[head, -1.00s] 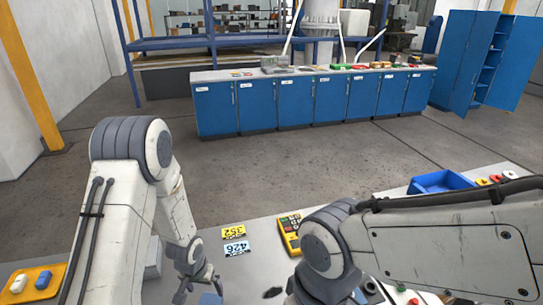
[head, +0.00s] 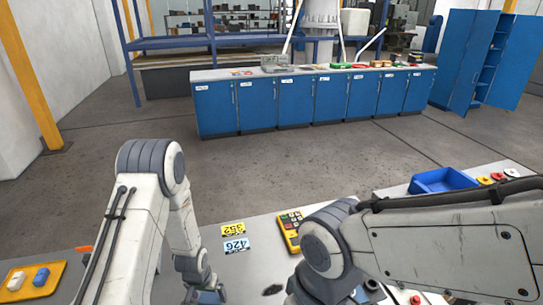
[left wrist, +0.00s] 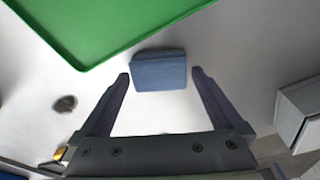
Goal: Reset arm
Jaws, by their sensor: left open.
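My left gripper (head: 204,288) is low in the head view, over the grey table. In the left wrist view the gripper (left wrist: 161,74) is open, with its two dark fingers spread apart. A small blue block (left wrist: 159,72) lies between and just beyond the fingertips, with a gap on either side. A green tray (left wrist: 105,25) fills the top left of that view, its edge close behind the block. My right arm comes in from the right in the head view; its gripper is not visible.
A yellow tray (head: 32,282) with a white and a blue piece is at the left. Number cards (head: 235,245) and a yellow keypad device (head: 290,228) lie on the table. A blue bin (head: 442,181) stands at the right. Blue cabinets (head: 313,103) stand across open floor.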

